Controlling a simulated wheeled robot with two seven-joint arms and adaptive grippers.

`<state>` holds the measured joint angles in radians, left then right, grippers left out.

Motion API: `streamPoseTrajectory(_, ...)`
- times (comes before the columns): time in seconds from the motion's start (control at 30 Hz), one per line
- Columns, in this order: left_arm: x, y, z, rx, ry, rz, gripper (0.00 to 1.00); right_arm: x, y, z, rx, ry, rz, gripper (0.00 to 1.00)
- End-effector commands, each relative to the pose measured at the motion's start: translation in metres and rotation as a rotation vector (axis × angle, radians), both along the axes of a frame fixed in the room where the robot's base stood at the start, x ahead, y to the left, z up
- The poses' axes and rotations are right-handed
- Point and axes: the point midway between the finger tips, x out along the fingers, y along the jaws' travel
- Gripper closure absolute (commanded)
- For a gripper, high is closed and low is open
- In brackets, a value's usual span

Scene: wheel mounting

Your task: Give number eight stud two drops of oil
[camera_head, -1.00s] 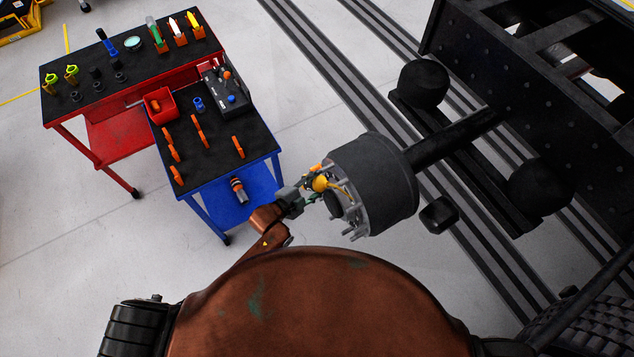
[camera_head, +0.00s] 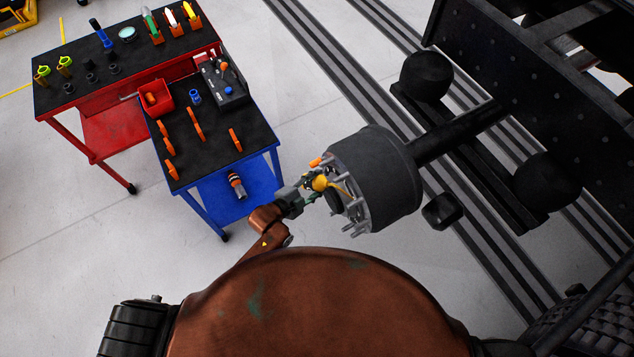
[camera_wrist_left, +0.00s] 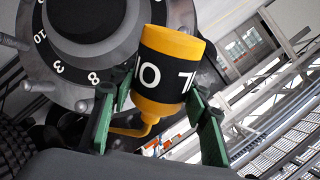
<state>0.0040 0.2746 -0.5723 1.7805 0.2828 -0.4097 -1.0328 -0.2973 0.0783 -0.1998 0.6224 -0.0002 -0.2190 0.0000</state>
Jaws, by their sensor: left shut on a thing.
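The wheel hub (camera_head: 376,180) is a dark drum on the axle with several studs around its face. My left gripper (camera_head: 305,192) is shut on the yellow oil can (camera_head: 320,182), right before the hub face. In the left wrist view the green fingers (camera_wrist_left: 152,112) clasp the can (camera_wrist_left: 168,62), its black band lettered, its thin bent spout low down. My right gripper is not in view.
A blue cart (camera_head: 263,150) with orange tools and a red bin (camera_head: 157,97) stands left of the hub. A red cart (camera_head: 75,100) is behind it. The black truck frame (camera_head: 540,70) fills the upper right. Bare floor lies between the carts and the hub.

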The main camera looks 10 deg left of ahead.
Motion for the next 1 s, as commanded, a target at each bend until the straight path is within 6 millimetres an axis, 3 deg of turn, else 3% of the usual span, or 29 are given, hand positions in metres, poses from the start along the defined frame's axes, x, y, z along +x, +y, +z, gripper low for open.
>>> streamPoseTrajectory(0.57, -0.001, -0.001, -0.028, 0.0, -0.001, -0.001, 0.96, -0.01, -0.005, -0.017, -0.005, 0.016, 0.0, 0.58)
streamPoseTrajectory(1.0, 0.0, 0.0, -0.027, 0.001, -0.002, 0.0, 0.96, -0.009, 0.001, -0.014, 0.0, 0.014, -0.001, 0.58)
